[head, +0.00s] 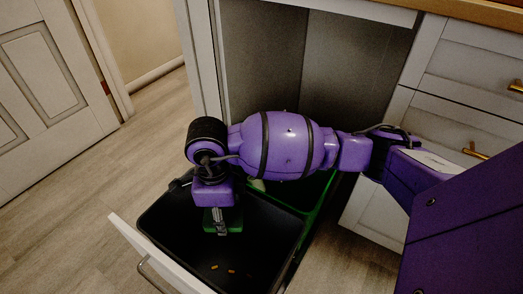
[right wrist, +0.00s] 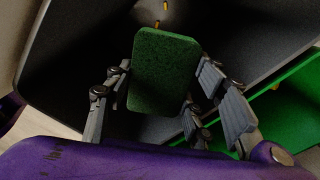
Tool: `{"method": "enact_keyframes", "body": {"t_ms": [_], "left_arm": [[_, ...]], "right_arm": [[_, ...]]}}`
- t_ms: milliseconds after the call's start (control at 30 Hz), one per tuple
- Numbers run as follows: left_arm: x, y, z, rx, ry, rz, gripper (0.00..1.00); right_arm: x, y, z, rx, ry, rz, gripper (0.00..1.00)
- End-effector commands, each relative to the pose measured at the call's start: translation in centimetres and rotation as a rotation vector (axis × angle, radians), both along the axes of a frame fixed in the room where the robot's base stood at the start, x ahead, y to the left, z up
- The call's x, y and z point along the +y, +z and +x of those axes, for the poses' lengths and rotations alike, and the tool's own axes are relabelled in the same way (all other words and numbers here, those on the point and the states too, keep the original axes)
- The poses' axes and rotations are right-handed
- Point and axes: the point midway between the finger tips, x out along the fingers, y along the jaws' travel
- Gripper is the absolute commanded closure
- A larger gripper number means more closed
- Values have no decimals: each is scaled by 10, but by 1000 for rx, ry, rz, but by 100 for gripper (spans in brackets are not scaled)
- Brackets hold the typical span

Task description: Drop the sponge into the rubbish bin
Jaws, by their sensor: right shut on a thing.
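The sponge (right wrist: 164,72), a green rectangular pad, is held between the fingers of my right gripper (right wrist: 162,100) in the right wrist view. In the head view the sponge (head: 235,219) shows as a green patch behind the fingertips of my right gripper (head: 219,222), which points down. Sponge and gripper are over the opening of the black rubbish bin (head: 165,232), near its far side. The bin stands in a pulled-out drawer. The bin wall (right wrist: 70,45) also shows dark around the sponge in the right wrist view. My left gripper is not in view.
A green bin (head: 318,196) sits beside the black one, partly hidden under my right arm. A few small orange bits (head: 231,271) lie in the black bin. The white drawer front (head: 160,258) with its handle is at the lower left. Cabinet drawers (head: 465,125) stand at the right.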

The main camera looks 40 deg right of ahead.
Motion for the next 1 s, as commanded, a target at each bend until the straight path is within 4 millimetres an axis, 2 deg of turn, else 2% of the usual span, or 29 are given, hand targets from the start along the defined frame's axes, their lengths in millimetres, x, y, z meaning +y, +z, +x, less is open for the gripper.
{"method": "enact_keyframes", "body": {"t_ms": [33,67,200,500,633,767,1000], "left_arm": [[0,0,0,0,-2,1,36],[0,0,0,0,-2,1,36],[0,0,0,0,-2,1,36],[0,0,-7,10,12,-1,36],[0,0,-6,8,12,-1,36],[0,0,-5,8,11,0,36],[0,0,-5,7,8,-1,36]], "right_arm": [[0,1,1,-2,1,1,59],[0,1,1,-2,1,1,48],[0,1,1,-2,1,1,29],[1,2,1,-3,1,0,28],[1,9,2,-5,2,1,28],[1,30,3,-8,2,2,28],[1,82,3,-9,2,2,28]]}}
